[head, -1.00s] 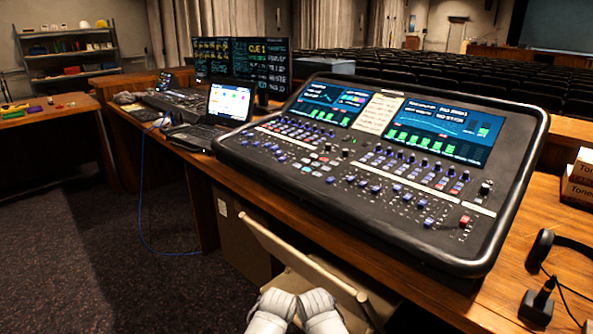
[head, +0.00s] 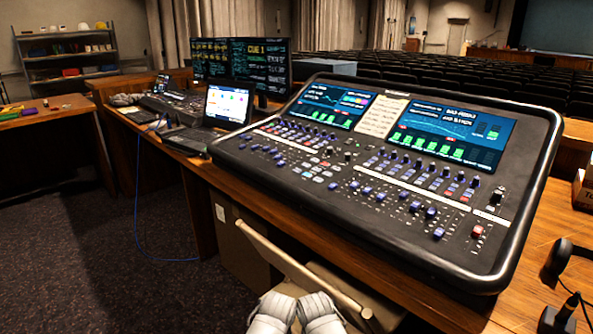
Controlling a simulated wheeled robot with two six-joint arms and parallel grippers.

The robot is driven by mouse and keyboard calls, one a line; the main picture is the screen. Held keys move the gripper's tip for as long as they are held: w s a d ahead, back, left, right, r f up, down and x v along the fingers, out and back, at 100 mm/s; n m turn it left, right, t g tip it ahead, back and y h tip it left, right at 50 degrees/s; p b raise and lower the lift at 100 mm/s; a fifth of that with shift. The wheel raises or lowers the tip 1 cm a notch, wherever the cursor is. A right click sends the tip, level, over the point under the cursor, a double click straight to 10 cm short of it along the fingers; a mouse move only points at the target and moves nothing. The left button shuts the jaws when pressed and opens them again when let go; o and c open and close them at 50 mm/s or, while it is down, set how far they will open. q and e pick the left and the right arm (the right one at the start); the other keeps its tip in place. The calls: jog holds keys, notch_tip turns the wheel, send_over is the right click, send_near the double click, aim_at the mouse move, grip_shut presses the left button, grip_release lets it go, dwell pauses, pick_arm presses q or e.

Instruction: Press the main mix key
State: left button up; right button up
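The mixing console (head: 505,265) stands tilted on the wooden desk, with two lit screens, rows of blue-capped faders and many small keys. More small red and green keys lie mid-panel. The key labels are too small to read, so I cannot tell which is the main mix key. Two white ribbed parts of my own arms show at the bottom centre, in front of the desk and apart from the console. No gripper fingers are visible.
A laptop (head: 229,103), a smaller control surface (head: 180,105) and dark monitors (head: 241,62) stand left of the console. Headphones (head: 566,258) and a small black item (head: 557,317) are at right. A folding chair (head: 300,268) stands before the desk.

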grip_shut()
dwell(1.4)
